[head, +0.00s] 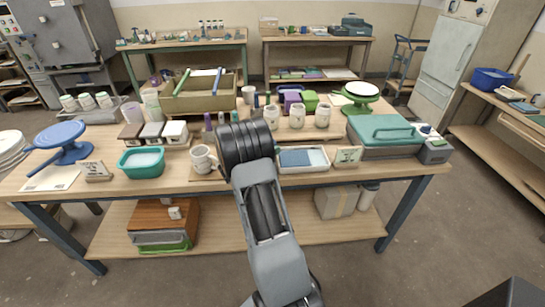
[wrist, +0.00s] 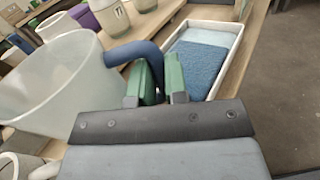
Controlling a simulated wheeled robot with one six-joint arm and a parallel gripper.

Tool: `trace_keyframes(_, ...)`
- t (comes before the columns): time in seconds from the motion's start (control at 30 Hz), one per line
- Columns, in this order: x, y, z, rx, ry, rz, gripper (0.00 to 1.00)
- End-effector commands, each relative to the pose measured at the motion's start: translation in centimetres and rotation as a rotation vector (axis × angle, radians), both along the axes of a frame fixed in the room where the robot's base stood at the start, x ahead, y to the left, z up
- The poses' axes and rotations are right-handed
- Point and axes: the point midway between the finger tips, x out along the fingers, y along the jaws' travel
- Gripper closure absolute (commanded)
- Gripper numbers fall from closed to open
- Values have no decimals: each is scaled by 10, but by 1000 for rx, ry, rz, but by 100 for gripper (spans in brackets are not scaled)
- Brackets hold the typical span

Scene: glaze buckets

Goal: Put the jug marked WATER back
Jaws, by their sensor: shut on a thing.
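In the wrist view a translucent whitish jug (wrist: 52,82) with a thick blue handle (wrist: 136,50) fills the left side. My gripper (wrist: 160,80) has its green fingers shut on the lower part of this handle. The jug's wide mouth faces the camera; no WATER mark shows on the visible side. Whether its base touches the table I cannot tell. In the head view my dark wrist and arm hide the gripper and the jug.
A white tray (head: 280,168) with blue pads lies right of my wrist; it also shows in the wrist view (wrist: 229,47). A white mug (head: 203,158) stands left. Marked jars (head: 297,117) stand behind. A teal basin (head: 141,172) and teal case (head: 385,133) flank them on the crowded table.

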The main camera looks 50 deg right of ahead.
Motion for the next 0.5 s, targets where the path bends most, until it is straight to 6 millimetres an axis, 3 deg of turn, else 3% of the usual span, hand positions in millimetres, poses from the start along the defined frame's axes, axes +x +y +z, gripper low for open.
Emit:
trace_keyframes(0.23, 2, -1, -29, 0, 2, 0, 100)
trace_keyframes(0.5, 2, -1, -33, 0, -1, 0, 100)
